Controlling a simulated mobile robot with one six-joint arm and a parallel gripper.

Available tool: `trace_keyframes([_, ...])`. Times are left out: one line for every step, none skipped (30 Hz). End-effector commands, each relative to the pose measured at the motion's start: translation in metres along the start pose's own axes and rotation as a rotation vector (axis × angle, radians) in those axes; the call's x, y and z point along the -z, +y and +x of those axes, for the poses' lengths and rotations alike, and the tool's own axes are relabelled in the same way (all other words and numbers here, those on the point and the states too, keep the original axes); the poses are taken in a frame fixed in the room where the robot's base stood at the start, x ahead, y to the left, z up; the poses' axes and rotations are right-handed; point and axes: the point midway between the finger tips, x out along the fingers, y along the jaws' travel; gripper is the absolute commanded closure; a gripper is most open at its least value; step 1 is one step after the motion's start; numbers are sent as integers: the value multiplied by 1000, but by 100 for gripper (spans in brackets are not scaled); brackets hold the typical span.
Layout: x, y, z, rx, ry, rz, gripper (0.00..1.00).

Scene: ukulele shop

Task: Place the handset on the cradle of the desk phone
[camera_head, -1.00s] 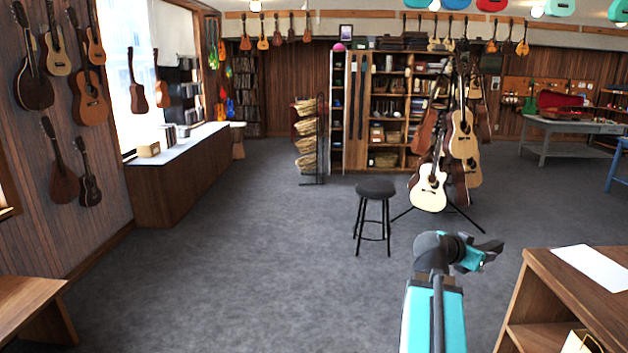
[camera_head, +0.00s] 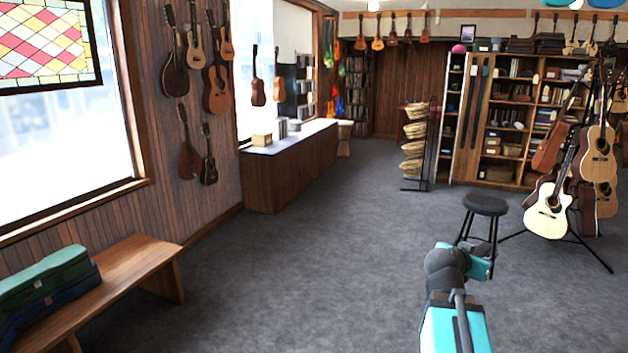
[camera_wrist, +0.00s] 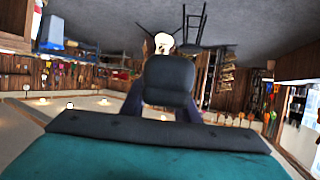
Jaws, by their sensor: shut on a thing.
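The handset (camera_wrist: 168,75) shows in the wrist view as a dark, rounded block seen end-on; most of its length is hidden. My gripper (camera_wrist: 164,106) is shut on it, with the dark fingers partly visible at either side behind it. In the head view the end of my arm, with its teal wrist part, is at the lower right, above the floor and in front of the stool. The gripper's fingers and the handset cannot be made out there. The desk phone and its cradle are in neither view.
A wooden bench (camera_head: 140,262) with a green case (camera_head: 42,277) stands at the lower left. A long low cabinet (camera_head: 290,168) lines the window wall. A black stool (camera_head: 485,205) and guitars on a stand (camera_head: 548,210) are at the right. The grey floor between is clear.

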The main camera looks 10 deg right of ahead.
Motion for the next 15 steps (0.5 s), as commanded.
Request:
trace_keyframes([-3, -18, -7, 32, 1, -13, 100])
trace_keyframes([-5, -27, -10, 49, 2, -20, 100])
trace_keyframes([-8, -39, -15, 72, 2, -30, 100])
trace_keyframes([-10, -48, -19, 90, 1, -37, 100])
trace_keyframes([-12, -57, -23, 107, 1, -44, 100])
trace_keyframes([-15, -70, -28, 132, 1, -54, 100])
trace_keyframes([-17, -79, -33, 150, 2, -62, 100])
trace_keyframes([-19, -88, -37, 169, 2, -70, 100])
trace_keyframes([-22, -100, -43, 194, 1, -80, 100])
trace_keyframes([-24, -110, -48, 213, 1, -87, 100])
trace_keyframes([-27, -119, -53, 232, 1, -95, 100])
trace_keyframes([-30, -131, -60, 258, 2, -107, 100])
trace_keyframes([-32, -140, -66, 279, 1, -114, 100])
trace_keyframes([-35, -149, -71, 298, 1, -122, 100])
trace_keyframes([-38, -161, -79, 325, 2, -135, 100])
